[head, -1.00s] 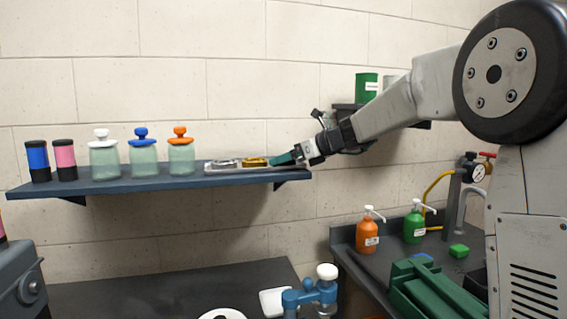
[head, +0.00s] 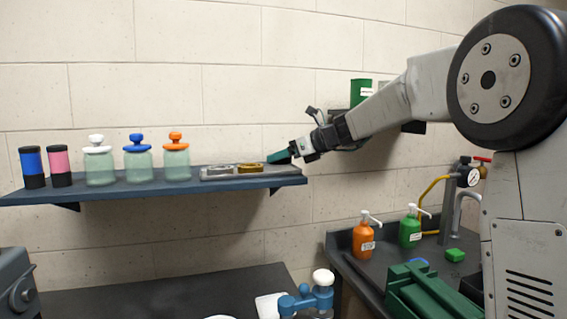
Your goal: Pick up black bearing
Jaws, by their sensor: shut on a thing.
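My gripper (head: 279,157), with teal-green at its tip, is at the right end of the dark blue wall shelf (head: 230,188). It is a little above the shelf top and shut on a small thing. That thing is too small and hidden to make out, and I cannot see a black bearing clearly anywhere. A silver piece (head: 219,170) and a gold piece (head: 250,168) lie side by side in a flat grey holder (head: 217,178) on the shelf, just left of my gripper.
Jars with white (head: 99,165), blue (head: 138,162) and orange (head: 176,160) lids stand on the shelf, left of the holder. A blue can (head: 31,165) and pink can (head: 59,163) stand farther left. Orange (head: 363,241) and green (head: 410,230) pump bottles stand on the counter below.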

